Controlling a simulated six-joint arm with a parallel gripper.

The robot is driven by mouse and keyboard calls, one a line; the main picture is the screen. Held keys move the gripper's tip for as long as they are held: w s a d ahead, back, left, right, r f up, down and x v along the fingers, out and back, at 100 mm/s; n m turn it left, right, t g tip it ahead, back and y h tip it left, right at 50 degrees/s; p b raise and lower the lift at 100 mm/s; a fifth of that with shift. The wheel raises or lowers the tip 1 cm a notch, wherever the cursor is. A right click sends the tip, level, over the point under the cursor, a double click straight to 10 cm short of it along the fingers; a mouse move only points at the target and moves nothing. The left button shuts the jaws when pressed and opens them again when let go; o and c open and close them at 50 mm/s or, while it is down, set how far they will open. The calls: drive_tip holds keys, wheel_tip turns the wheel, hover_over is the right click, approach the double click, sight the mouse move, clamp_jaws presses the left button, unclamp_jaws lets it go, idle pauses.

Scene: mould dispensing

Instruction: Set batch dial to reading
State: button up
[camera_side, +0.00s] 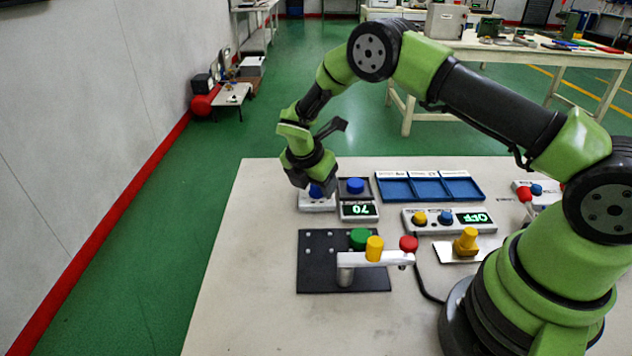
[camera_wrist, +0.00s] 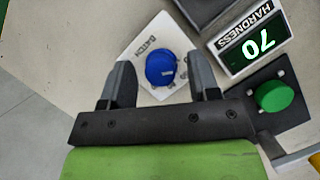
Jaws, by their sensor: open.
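The batch dial is a blue knob (camera_wrist: 161,68) on a white plate (camera_wrist: 150,38) lettered BATCH, in the wrist view. In the side view the knob (camera_side: 316,190) shows just under my gripper, on its white base (camera_side: 318,205). My gripper (camera_wrist: 163,82) is open, with one dark finger on each side of the knob. A gap shows between the knob and each finger, and I cannot tell how far the fingertips are above the plate. The dial's scale marks are too small to read.
Right of the dial stands a hardness display (camera_wrist: 252,38) reading 70, with its own blue knob (camera_side: 355,186). In front is a black plate (camera_side: 318,262) with a green knob (camera_side: 359,238) and a metal arm. Blue trays (camera_side: 430,187) and an OFF panel (camera_side: 450,221) lie further right.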

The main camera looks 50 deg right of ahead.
drive_tip(key=c, duration=0.9)
drive_tip(key=m+g, duration=0.1)
drive_tip(key=m, duration=0.1)
drive_tip(key=m+g, duration=0.1)
drive_tip(key=m, duration=0.2)
drive_tip(key=shift+w+m, duration=0.1)
drive_tip(key=shift+m, duration=0.2)
drive_tip(key=shift+m+g+y, duration=0.5)
drive_tip(key=shift+m+g, duration=0.3)
drive_tip(key=shift+m, duration=1.5)
drive_tip(key=o, duration=0.9)
